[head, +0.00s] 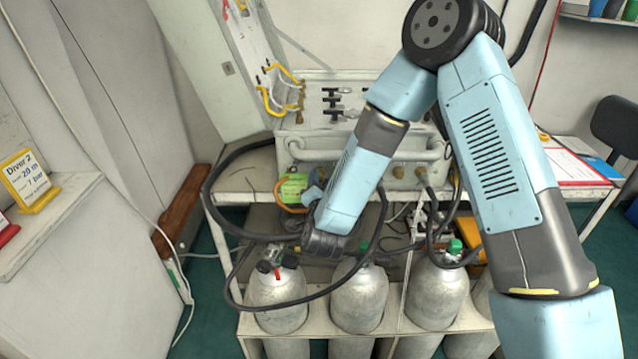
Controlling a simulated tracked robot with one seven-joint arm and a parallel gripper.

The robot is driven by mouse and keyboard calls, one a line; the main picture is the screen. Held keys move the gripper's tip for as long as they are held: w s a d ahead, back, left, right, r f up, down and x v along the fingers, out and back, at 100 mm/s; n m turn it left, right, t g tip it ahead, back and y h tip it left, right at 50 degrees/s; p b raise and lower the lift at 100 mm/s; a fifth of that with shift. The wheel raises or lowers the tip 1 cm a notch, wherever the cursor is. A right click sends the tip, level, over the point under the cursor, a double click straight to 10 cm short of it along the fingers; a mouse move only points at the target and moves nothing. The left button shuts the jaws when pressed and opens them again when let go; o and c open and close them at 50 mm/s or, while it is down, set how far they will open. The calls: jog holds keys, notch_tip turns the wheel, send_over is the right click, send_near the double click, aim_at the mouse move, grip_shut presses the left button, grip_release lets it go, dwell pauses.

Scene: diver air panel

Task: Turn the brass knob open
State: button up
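The grey air panel (318,92) stands on a white bench, with several black-handled valves on its face. Small brass-coloured fittings (398,171) show low on its front, right of my forearm. I cannot tell whether one of them is the brass knob or whether the knob is hidden behind my arm. My arm reaches down in front of the panel, its dark wrist joint (325,241) low, above the cylinders. A small blue-grey part of my arm shows just left of the forearm. My gripper's fingers are hidden behind the arm, so no contact can be seen.
Grey cylinders (277,300) stand in a white rack below, with valves on top. Black hoses (207,190) loop around the wrist and bench front. A "Diver 2" sign (27,178) stands on the left shelf.

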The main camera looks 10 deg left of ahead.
jog(key=shift+c, duration=0.2)
grip_shut()
jog(key=shift+f+n, duration=0.1)
jog(key=shift+n, duration=8.3)
jog(key=shift+h, duration=0.3)
jog(key=shift+s, duration=0.1)
